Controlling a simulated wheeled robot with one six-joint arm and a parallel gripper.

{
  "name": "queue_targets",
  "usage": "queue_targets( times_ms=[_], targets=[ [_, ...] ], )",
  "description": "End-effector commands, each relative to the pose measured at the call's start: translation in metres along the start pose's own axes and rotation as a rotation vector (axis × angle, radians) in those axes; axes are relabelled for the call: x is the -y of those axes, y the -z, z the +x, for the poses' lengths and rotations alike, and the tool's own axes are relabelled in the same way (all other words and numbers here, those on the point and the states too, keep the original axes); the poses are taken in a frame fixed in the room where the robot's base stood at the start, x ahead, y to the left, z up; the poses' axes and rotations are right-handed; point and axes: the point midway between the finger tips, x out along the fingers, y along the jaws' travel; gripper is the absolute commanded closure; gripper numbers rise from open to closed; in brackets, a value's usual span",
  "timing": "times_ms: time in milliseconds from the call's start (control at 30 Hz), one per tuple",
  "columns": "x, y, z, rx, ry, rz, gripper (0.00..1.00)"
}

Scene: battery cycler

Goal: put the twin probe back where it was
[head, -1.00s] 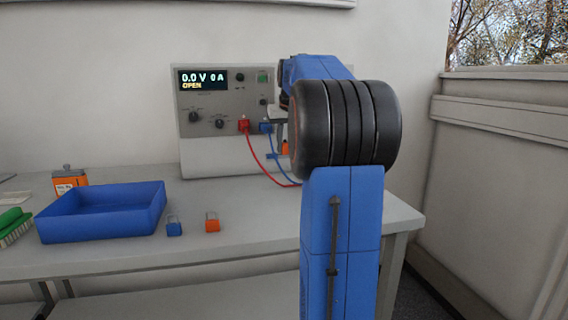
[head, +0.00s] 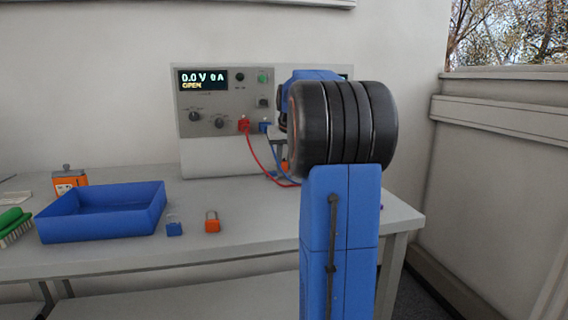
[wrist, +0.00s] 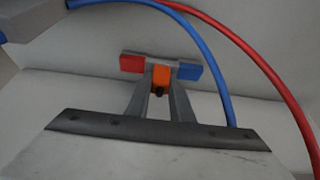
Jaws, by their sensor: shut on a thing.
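In the wrist view the twin probe (wrist: 160,75) is a grey bar with a red block at its left end, a blue block at its right end and an orange middle piece. My gripper (wrist: 161,92) is shut on the orange piece. In the head view my arm hides most of the gripper and probe. Only a bit of the probe's orange (head: 284,165) shows beside my arm, in front of the cycler. I cannot tell whether the probe touches anything.
The battery cycler (head: 221,150) shows 0.0 V, 0 A and OPEN. Its red lead (head: 254,158) and blue lead hang close to my arm and arc across the wrist view. A blue tray (head: 100,228), two padlocks (head: 212,224) and a green brush (head: 14,225) lie to the left.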

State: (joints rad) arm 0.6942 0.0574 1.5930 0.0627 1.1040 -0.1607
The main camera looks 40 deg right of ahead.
Motion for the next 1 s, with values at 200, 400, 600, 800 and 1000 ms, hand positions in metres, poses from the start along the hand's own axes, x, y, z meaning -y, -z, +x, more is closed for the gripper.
queue_targets(
  times_ms=[200, 400, 600, 800, 1000],
  targets=[
    [0.0, 0.0, 0.0, -0.001, 0.0, 0.0, 1.0],
    [0.0, -0.001, 0.001, -0.001, 0.0, 0.0, 0.61],
    [0.0, -0.001, 0.001, -0.001, 0.0, 0.0, 0.61],
    [0.0, 0.001, -0.009, -0.003, 0.0, 0.0, 0.61],
    [0.0, 0.001, -0.042, -0.004, -0.001, 0.0, 0.61]
  ],
)
